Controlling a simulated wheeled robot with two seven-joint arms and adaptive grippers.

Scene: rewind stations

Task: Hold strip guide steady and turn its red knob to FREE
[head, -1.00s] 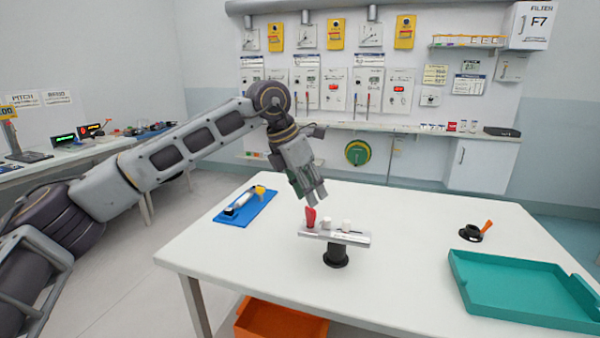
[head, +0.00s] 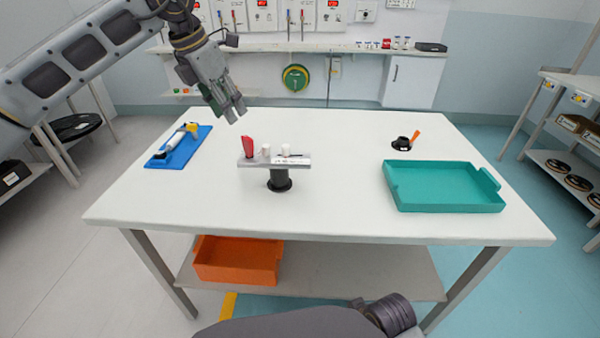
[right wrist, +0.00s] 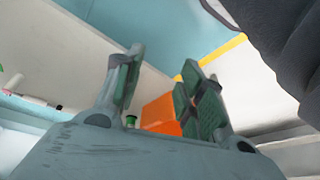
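The strip guide (head: 292,163) is a pale bar on a black round stand, upright on the white table (head: 340,205). Its red knob (head: 248,148) stands up at the bar's left end, with white rollers (head: 266,151) beside it. My left gripper (head: 233,116) hangs above and slightly left of the knob, pointing down, apart from it and holding nothing visible. Its finger gap is too small to judge. My right gripper (right wrist: 165,95) is open and empty in the right wrist view, low beside the table, with the orange bin beyond its fingers.
A blue mat (head: 160,160) with a white tool lies at the table's left. A teal tray (head: 445,205) and a small black holder with an orange piece (head: 402,144) are on the right. An orange bin (head: 238,262) sits on the lower shelf. The table's front middle is clear.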

